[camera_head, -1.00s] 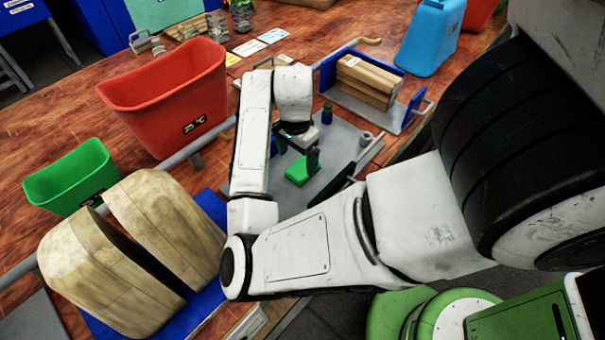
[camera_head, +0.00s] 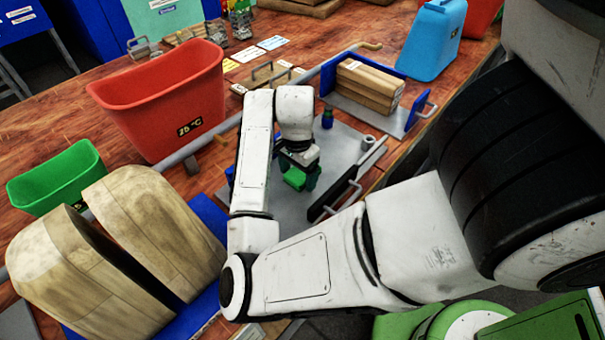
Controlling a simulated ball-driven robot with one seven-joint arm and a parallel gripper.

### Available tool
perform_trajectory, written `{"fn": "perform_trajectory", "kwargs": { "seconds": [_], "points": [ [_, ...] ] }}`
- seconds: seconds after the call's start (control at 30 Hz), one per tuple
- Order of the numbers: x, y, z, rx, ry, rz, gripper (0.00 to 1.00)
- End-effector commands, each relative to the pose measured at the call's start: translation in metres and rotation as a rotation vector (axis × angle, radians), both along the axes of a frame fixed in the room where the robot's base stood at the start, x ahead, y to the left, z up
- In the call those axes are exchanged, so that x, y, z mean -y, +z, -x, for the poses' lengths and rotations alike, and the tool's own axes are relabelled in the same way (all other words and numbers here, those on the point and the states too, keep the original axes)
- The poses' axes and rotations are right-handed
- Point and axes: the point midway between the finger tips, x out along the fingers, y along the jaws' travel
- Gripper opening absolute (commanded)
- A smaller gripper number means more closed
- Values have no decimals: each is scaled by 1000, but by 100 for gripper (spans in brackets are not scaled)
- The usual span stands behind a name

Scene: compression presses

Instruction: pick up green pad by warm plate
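The green pad (camera_head: 294,178) is over the grey plate (camera_head: 345,150), mostly hidden by my gripper. My gripper (camera_head: 298,180) points down at the pad, with a dark finger at the pad's right side. The other finger is largely hidden, so I cannot tell whether the fingers are closed on the pad or only around it. I cannot tell whether the pad touches the plate. No label on the plate is readable.
A blue rack with wooden blocks (camera_head: 368,88) stands behind. A red bin (camera_head: 165,98), green bin (camera_head: 55,178) and wooden press blocks (camera_head: 165,225) stand left.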

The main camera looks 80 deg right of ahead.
Motion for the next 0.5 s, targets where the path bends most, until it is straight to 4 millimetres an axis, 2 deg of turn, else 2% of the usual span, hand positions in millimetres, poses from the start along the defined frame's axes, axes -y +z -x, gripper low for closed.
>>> {"fn": "perform_trajectory", "kwargs": {
  "seconds": [0.03, 0.5],
  "points": [
    [0, 0, 0, 0, 0, 0, 77],
    [0, 0, 0, 0, 0, 0, 34]
  ]
}}
